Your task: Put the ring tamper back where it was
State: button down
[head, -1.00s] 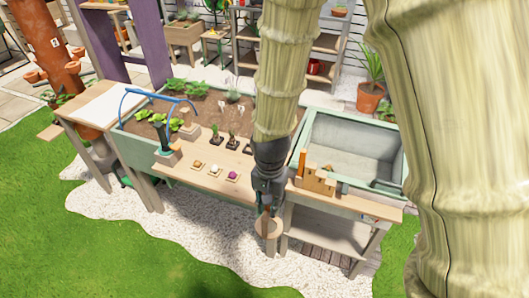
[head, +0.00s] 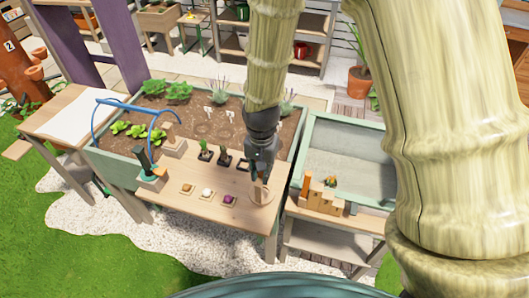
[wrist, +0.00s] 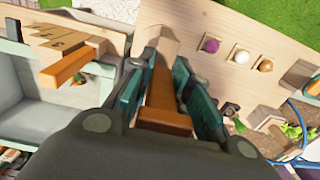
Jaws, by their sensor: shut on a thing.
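My gripper (head: 260,172) is shut on the ring tamper's orange-brown handle. In the wrist view the handle (wrist: 162,118) sits between the dark green finger pads. The tamper's pale round wooden end (head: 262,195) hangs below the fingers, over the right end of the wooden ledge (head: 170,205). I cannot tell whether it touches the ledge. In the wrist view this end (wrist: 157,42) blends with the ledge wood.
A stepped wooden block (head: 322,198) with an upright orange piece stands right, by the grey-green basin (head: 350,150). Three small tiles with balls, the purple one (head: 229,199) nearest, lie left of the tamper. Small potted seedlings (head: 206,152) stand behind. A blue hoop (head: 122,104) arches at left.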

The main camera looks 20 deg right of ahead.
jog(key=w+d, duration=0.1)
jog(key=w+p, duration=0.1)
jog(key=w, duration=0.1)
jog(key=shift+d+r, duration=0.2)
jog(key=shift+d, duration=0.2)
jog(key=w+d+f+p, duration=0.2)
jog(key=w+f+p, duration=0.1)
jog(key=w+f, duration=0.3)
jog(key=shift+w+d+p, duration=0.25)
jog(key=shift+w+p, duration=0.05)
jog(key=shift+w, duration=0.05)
jog(key=c, duration=1.5)
grip_release()
jog(key=shift+w, duration=0.1)
jog(key=shift+o, duration=0.9)
jog(key=shift+s+r, duration=0.15)
jog(key=shift+s, duration=0.05)
jog(key=shift+w+r, duration=0.15)
jog(key=shift+r, duration=0.05)
